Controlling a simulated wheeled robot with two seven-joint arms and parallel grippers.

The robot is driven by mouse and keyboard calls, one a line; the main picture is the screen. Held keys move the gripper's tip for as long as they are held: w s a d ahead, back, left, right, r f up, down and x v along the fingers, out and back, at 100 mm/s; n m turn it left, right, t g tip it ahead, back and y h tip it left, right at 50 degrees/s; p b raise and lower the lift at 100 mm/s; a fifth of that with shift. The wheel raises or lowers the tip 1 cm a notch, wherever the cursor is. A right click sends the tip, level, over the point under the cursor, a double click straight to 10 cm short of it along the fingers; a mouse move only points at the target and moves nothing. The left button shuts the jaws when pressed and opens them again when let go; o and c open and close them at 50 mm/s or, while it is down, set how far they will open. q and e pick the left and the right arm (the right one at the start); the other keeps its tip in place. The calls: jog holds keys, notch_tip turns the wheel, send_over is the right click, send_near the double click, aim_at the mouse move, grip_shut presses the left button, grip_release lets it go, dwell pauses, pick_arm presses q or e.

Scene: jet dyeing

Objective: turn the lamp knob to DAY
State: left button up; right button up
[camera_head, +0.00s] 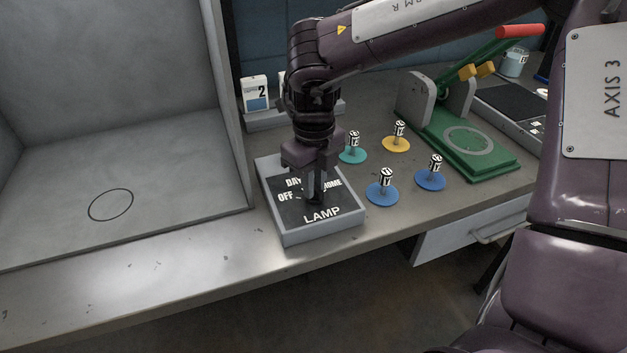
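The lamp switch box (292,234) is a grey box with a black top face on the bench, right of the grey booth. Its face reads DAY at the upper left, OFF at the left, HOME at the right and LAMP below. My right gripper (316,198) points straight down over the middle of this face. Its fingers cover the place of the knob, so the knob and its pointing direction are hidden. I cannot tell whether the fingers are closed on the knob. My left gripper is not in view.
The grey booth (180,185) with a drawn circle stands at the left. Right of the box are several coloured discs with labelled handles, such as a blue one (382,195). A green press (470,150) with a red-tipped lever stands behind them. White containers (256,92) stand behind the box.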

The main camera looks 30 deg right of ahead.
jog(key=o, duration=0.3)
jog(key=shift+o, duration=0.2)
notch_tip(320, 180, up, 8)
jog(key=shift+f, duration=0.1)
dwell(0.7)
